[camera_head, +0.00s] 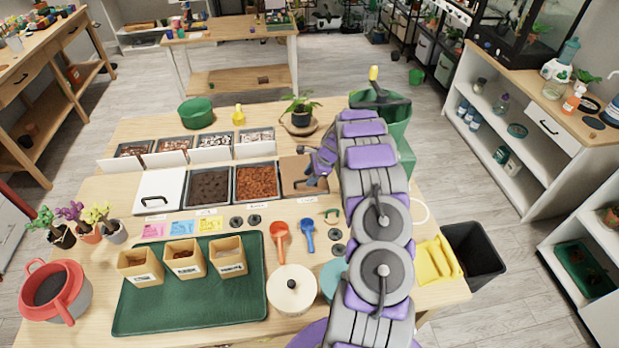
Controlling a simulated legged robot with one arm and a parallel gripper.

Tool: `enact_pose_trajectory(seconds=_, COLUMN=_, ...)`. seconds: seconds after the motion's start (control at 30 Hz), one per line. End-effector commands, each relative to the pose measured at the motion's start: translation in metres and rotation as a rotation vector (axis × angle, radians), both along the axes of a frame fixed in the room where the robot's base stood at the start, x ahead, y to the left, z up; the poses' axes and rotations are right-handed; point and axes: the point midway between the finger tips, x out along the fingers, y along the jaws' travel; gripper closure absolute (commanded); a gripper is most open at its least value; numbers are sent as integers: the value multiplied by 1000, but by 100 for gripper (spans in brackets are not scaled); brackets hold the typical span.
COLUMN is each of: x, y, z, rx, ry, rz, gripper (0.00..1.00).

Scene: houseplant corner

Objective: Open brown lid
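The brown lid (293,171) is a flat square cover at the right end of the front row of bins. It lies over its bin, and what is inside does not show. My gripper (315,174) is at the lid's right side, at or just above it. My arm comes from the front right and hides the area right of the lid. The fingers are small and partly overlapped, so I cannot tell whether they are open or touch the lid's handle.
Left of the lid are a bin of orange-brown chips (256,183), a dark soil bin (209,187) and a white lid (158,191). A potted plant (301,112) stands behind. A green watering can (397,132) is close behind my arm. A green tray (190,307) lies in front.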

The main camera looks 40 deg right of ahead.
Motion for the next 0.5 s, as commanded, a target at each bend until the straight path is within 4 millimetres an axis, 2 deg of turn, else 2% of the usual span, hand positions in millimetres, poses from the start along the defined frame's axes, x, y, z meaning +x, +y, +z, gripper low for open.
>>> enact_pose_trajectory(seconds=0.1, x=2, y=3, z=-6, rx=-1, ry=0, rz=-1, gripper=61)
enact_pose_trajectory(seconds=0.4, x=3, y=5, z=-6, rx=-3, ry=-1, rz=0, gripper=61)
enact_pose_trajectory(seconds=0.5, x=3, y=3, z=-6, rx=-2, ry=-1, rz=-1, gripper=70)
